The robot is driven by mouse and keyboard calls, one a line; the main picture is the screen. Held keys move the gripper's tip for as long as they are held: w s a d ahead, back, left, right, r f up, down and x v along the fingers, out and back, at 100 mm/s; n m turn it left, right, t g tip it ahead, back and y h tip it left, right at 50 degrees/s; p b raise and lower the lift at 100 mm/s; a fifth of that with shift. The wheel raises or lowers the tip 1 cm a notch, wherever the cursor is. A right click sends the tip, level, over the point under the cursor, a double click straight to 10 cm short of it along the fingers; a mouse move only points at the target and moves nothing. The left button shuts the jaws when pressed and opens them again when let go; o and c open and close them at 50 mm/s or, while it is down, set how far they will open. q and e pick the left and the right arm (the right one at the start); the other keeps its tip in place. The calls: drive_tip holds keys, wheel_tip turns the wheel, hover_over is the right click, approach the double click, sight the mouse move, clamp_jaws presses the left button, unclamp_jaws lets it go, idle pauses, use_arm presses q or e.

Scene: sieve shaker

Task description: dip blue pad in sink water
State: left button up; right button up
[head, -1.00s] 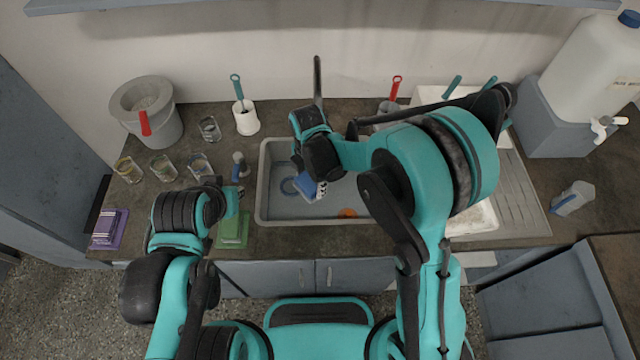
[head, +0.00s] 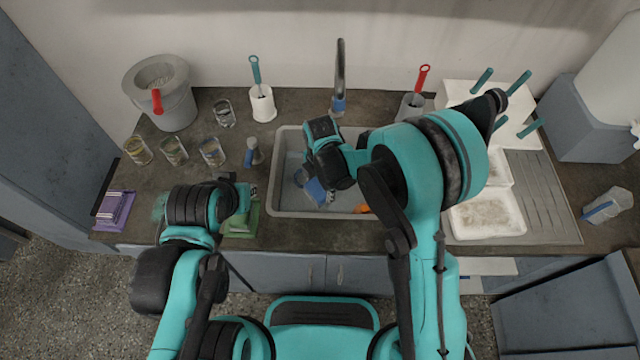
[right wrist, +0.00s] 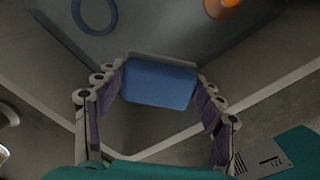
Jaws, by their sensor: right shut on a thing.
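The blue pad (head: 316,192) is inside the grey sink basin (head: 276,205). My right gripper (head: 322,190) reaches into the basin from above and is shut on the pad. In the right wrist view the blue pad (right wrist: 160,83) sits between both fingers, its face toward the camera. I cannot tell whether the pad touches the water; the water surface is hard to make out. My left gripper (head: 248,194) hangs over the counter left of the sink, above a green pad (head: 242,222); its jaws are too small to judge.
A blue ring (right wrist: 94,12) and an orange thing (right wrist: 224,6) lie in the sink. The faucet (head: 340,75) stands behind it. Several glass jars, a grey bucket (head: 162,95) and a purple pad (head: 115,210) are to the left. White trays (head: 488,216) stand right of the sink.

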wheel_tip(320, 180, down, 9)
drive_tip(key=b, duration=0.6)
drive_tip(key=shift+b, duration=0.35)
drive_tip(key=shift+f, duration=1.25)
wheel_tip(320, 180, up, 20)
drive_tip(key=p, duration=1.3)
